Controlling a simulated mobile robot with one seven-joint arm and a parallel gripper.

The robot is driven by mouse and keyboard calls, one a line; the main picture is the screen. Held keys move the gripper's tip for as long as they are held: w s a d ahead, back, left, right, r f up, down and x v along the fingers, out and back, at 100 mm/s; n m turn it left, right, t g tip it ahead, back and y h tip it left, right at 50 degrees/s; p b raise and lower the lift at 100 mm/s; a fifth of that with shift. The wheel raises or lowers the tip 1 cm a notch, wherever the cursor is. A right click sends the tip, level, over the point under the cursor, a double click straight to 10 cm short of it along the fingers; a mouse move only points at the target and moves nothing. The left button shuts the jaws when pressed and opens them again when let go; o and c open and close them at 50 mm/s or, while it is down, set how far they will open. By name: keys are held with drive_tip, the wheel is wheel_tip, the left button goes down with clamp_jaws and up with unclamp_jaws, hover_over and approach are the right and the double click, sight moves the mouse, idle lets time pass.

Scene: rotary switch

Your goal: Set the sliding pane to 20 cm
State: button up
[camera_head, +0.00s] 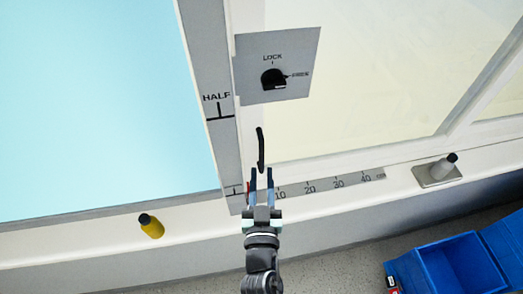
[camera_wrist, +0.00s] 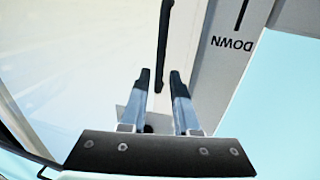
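The pale-framed sliding pane (camera_head: 360,70) fills the right of the head view. Its slim black handle (camera_head: 261,150) stands upright on the frame, and also shows in the wrist view (camera_wrist: 163,45). My gripper (camera_head: 261,172) is open, with its fingertips around or just short of the handle's lower end; contact cannot be told. In the wrist view, the handle end lies between the two spread fingertips (camera_wrist: 159,78). The sill scale (camera_head: 324,183) reads 10 to 40. A small red mark (camera_head: 248,187) shows beside my gripper, near the scale's left end. A black rotary knob (camera_head: 273,79) sits on a grey plate marked LOCK and FREE.
A post marked HALF (camera_head: 217,105) stands left of the handle. A yellow, black-topped peg (camera_head: 151,227) and a grey-based knob (camera_head: 439,171) stand on the sill. A blue bin (camera_head: 450,265) is on the floor at lower right.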

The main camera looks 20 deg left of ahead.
sight(262, 158)
drive_tip(key=x, duration=0.6)
drive_tip(key=shift+w+a, duration=0.15)
drive_tip(key=shift+w, duration=0.2)
drive_tip(key=shift+c, duration=0.2)
clamp_jaws()
idle(1.0)
